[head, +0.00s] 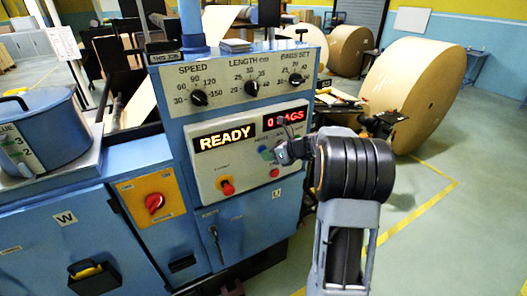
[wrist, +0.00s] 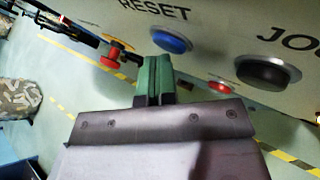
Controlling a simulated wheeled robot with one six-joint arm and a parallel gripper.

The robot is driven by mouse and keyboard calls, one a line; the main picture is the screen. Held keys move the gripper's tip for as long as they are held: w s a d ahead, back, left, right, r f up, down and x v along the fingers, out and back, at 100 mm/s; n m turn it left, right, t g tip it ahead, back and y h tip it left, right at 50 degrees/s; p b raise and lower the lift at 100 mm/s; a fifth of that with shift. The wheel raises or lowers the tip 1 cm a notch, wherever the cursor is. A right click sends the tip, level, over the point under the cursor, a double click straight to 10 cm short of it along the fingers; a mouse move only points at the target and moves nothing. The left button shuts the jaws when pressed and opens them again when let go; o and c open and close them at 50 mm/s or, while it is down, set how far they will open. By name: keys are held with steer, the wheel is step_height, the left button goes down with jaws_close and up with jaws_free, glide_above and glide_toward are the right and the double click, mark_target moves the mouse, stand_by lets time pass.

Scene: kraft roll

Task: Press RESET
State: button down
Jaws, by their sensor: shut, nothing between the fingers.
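The blue button (wrist: 172,40) sits on the pale control panel (wrist: 225,20), next to the printed word RESET (wrist: 155,11), in the wrist view. My gripper (wrist: 153,62) is shut and empty; its green fingertips lie just below and left of the blue button in the picture. Whether they touch the panel I cannot tell. In the head view my gripper (head: 281,154) is at the right part of the panel, under the lit displays, and partly hides the small buttons there. The display reads READY (head: 225,138), and the red counter (head: 285,118) shows 0 BAGS.
A black button (wrist: 268,73) marked JOG, a small red button (wrist: 221,88) and a red mushroom knob (wrist: 112,58) are close by. A red rotary switch (head: 155,203) is on the yellow plate. Large paper rolls (head: 420,95) stand behind; the floor at right is clear.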

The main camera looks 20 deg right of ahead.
steer(key=shift+s, duration=0.8)
steer(key=shift+d, duration=0.1)
steer(key=shift+s+d, duration=0.15)
steer(key=shift+s, duration=1.1)
steer(key=shift+s+d, duration=0.1)
steer(key=shift+s, duration=1.15)
